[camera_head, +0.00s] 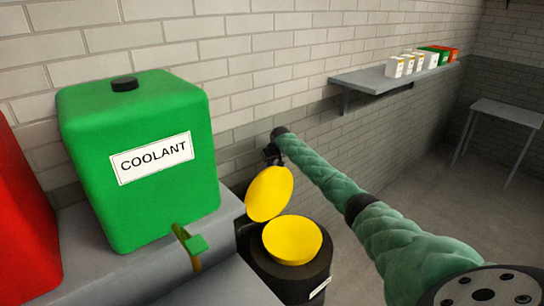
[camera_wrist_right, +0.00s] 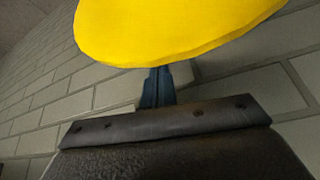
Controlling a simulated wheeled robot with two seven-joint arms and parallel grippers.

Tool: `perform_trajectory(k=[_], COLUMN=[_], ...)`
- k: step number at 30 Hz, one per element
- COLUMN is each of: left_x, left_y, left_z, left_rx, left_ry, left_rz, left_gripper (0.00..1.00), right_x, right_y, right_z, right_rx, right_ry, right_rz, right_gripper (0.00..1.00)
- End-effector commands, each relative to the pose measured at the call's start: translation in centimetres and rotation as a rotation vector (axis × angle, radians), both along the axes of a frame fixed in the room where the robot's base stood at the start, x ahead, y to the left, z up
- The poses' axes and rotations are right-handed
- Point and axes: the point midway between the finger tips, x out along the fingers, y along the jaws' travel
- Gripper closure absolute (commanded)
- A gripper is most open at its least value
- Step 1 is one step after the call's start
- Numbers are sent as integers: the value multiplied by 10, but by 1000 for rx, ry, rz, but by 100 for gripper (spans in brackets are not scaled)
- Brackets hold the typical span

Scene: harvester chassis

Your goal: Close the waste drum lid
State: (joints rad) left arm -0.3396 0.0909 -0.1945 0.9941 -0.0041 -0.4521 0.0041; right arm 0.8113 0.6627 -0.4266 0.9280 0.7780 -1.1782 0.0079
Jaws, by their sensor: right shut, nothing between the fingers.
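The waste drum (camera_head: 290,275) is black and stands on the floor beside the grey ledge. A round yellow surface (camera_head: 293,240) shows at its top. Its yellow lid (camera_head: 269,194) stands raised and tilted, on the back left side of the drum. My right gripper (camera_head: 271,156) is behind and just above the lid's upper edge. In the right wrist view the lid (camera_wrist_right: 175,30) fills the top, and the shut, empty fingers (camera_wrist_right: 156,88) reach toward its underside edge. Whether they touch it I cannot tell. My left gripper is not in view.
A green coolant tank (camera_head: 140,200) with a tap (camera_head: 190,245) stands on the grey ledge (camera_head: 225,285), left of the drum. A red container (camera_head: 25,220) is at far left. A wall shelf (camera_head: 385,80) holds several small boxes. A table (camera_head: 508,112) stands far right. Brick wall lies behind.

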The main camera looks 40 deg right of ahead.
Motion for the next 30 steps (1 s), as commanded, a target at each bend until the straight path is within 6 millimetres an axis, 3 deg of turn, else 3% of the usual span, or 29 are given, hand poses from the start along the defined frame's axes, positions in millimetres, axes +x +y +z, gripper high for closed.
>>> perform_trajectory(k=[11, 30], left_x=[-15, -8], left_y=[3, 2], left_z=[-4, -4], left_rx=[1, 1], left_ry=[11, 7], left_rz=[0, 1], left_gripper=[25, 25], right_x=[8, 3], right_y=[-1, -2], right_z=[-16, -14], right_rx=[0, 3], right_ry=[0, -56], right_rz=[0, 1], right_gripper=[100, 100])
